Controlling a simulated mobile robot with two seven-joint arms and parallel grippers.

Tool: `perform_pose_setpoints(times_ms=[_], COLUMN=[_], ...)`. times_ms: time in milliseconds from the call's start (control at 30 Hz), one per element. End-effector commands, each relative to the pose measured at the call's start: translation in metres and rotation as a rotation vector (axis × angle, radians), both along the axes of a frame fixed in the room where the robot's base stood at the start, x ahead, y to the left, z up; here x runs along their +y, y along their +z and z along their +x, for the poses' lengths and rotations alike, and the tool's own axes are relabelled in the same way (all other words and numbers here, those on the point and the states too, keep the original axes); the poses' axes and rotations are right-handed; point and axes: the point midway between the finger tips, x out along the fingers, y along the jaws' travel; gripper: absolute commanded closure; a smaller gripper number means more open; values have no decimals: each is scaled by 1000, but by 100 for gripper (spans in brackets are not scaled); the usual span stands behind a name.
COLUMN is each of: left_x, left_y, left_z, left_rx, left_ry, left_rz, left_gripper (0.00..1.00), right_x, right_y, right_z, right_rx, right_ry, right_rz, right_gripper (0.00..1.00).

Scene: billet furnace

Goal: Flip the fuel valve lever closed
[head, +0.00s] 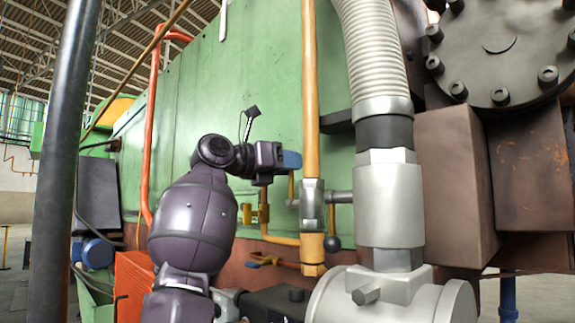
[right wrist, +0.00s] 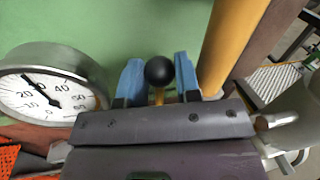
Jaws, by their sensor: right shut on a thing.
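The fuel valve lever shows in the right wrist view as a black ball knob (right wrist: 159,70) on a short yellow stem (right wrist: 159,96). My right gripper (right wrist: 157,80) has its two blue fingers on either side of the knob and is shut on the lever. In the head view my right gripper (head: 291,160) is in front of the green wall, just left of the upright yellow pipe. A short piece of the yellow lever stem (head: 291,186) shows below the fingers; the knob is hidden there. My left gripper is not in view.
A yellow pipe (head: 310,90) and a ribbed hose (head: 372,50) stand close right of the gripper. Another black ball handle (head: 332,243) hangs beside the pipe's metal fitting (head: 312,205). A round gauge (right wrist: 45,92) is at left in the wrist view.

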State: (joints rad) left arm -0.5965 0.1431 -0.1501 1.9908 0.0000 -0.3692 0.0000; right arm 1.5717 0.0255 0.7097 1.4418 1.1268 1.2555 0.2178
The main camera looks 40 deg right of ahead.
Motion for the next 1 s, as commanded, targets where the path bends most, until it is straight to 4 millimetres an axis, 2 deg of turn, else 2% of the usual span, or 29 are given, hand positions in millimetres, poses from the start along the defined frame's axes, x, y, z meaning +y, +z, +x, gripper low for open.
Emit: perform_pose_setpoints(times_ms=[400, 700, 1000], left_x=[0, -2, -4], left_y=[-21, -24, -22], left_z=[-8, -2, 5], left_rx=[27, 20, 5], left_ry=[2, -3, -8], left_rz=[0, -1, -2], left_gripper=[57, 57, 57], right_x=[19, 35, 44], right_y=[-10, -17, -22], right_z=[1, -1, -3], right_rx=[-14, -34, -47], right_ry=[-1, -1, 0], right_rz=[-233, -446, -575], right_gripper=[100, 100, 100])
